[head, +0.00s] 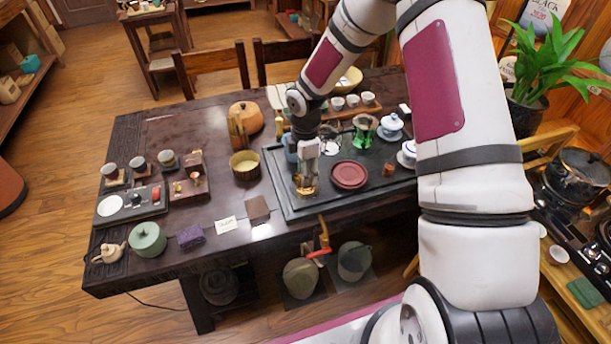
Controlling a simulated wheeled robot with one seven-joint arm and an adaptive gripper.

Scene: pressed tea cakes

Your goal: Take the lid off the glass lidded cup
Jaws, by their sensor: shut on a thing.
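The glass lidded cup (305,190) stands on the dark tea tray (290,206), near the tray's left side. It looks clear with an amber tint, and it is small in the head view. My gripper (306,172) points down right over the cup and is shut at its top, on what appears to be the lid. The fingers cover most of the lid. I cannot tell whether there is a gap between lid and cup.
A dark red round dish (348,175) lies right of the cup. A green glass vessel (364,128) and a blue-and-white lidded bowl (391,126) stand farther back.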

